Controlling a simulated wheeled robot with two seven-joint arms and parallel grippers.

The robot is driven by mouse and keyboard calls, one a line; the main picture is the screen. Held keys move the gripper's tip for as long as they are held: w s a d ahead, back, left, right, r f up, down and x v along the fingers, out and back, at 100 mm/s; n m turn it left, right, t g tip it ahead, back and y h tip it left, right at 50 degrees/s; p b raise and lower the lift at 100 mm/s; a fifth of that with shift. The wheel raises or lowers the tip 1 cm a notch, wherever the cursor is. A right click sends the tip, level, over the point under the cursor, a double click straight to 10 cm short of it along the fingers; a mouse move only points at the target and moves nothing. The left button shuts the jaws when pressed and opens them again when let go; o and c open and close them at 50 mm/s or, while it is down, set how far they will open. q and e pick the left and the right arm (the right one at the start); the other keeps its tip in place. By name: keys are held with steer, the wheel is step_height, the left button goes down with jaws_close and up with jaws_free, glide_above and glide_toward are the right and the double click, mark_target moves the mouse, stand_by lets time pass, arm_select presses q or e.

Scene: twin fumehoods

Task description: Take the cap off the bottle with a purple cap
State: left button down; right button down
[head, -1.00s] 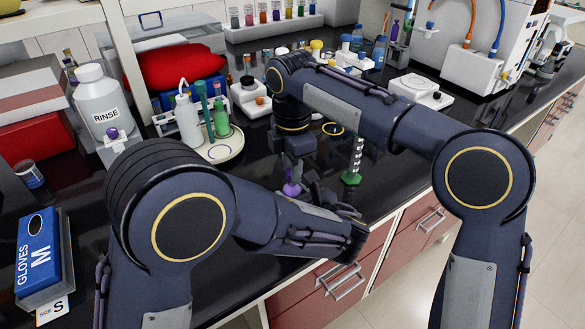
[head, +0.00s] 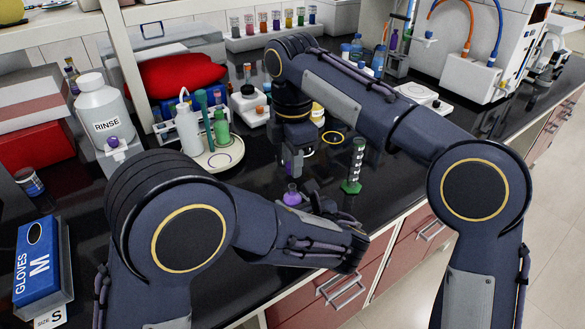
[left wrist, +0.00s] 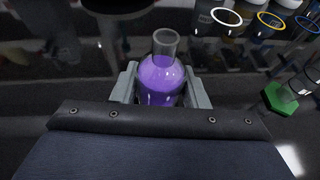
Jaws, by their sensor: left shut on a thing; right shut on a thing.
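The bottle is a small round flask of purple liquid (head: 292,196) at the front of the black bench. My left gripper (head: 310,198) is shut around its body from the side. The left wrist view shows the flask (left wrist: 161,78) upright between the two grey fingers, its clear glass neck bare and open at the top. My right gripper (head: 292,172) points down just above the flask's neck, apart from it. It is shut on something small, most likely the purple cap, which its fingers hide.
A round tray (head: 232,152) with bottles is behind left. A white rinse bottle (head: 103,110) and a glove box (head: 38,262) stand left. The bench's front edge is just before the flask.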

stand_by(0.3)
arm_select(q)
steer(key=c, duration=0.7)
jaws_free()
steer(key=shift+c, duration=0.2)
